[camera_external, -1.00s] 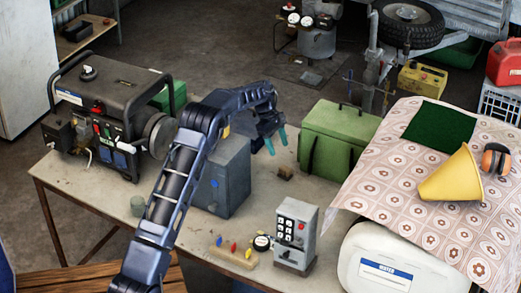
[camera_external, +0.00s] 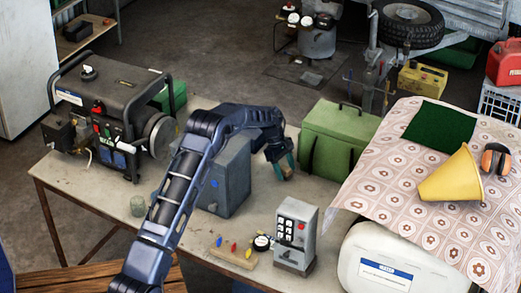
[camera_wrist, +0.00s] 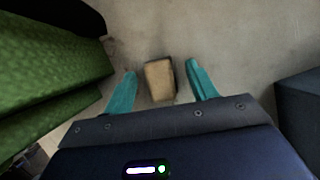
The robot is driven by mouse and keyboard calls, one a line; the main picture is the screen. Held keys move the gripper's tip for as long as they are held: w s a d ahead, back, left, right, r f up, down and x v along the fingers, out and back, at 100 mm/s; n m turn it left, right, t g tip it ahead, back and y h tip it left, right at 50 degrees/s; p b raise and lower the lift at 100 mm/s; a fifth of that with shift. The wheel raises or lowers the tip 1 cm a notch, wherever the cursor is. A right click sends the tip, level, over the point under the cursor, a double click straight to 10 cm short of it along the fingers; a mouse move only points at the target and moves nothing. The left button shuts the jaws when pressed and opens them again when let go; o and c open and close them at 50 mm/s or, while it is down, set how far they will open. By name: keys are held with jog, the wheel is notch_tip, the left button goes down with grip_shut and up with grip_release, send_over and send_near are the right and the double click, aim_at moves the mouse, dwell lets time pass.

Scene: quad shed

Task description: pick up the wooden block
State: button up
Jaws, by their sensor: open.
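The wooden block (camera_wrist: 159,80) is a small tan block lying on the worktable. In the wrist view it sits between and slightly beyond the two teal fingers of my gripper (camera_wrist: 160,82), with space on both sides. My gripper is open and empty. In the external view my gripper (camera_external: 284,168) is low over the table, between the grey box and the green case. There the block is mostly hidden by the fingers. I cannot tell the exact height of the fingertips above the table.
The green case (camera_external: 336,140) stands close on one side and the grey box (camera_external: 226,180) on the other. A keypad box (camera_external: 296,232) and a board with coloured pegs (camera_external: 232,254) are nearer the table's front edge. A generator (camera_external: 110,120) stands at the left.

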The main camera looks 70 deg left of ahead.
jog(key=shift+f, duration=0.2)
jog(key=shift+c, duration=0.3)
jog(key=c, duration=1)
jog(key=shift+r, duration=0.1)
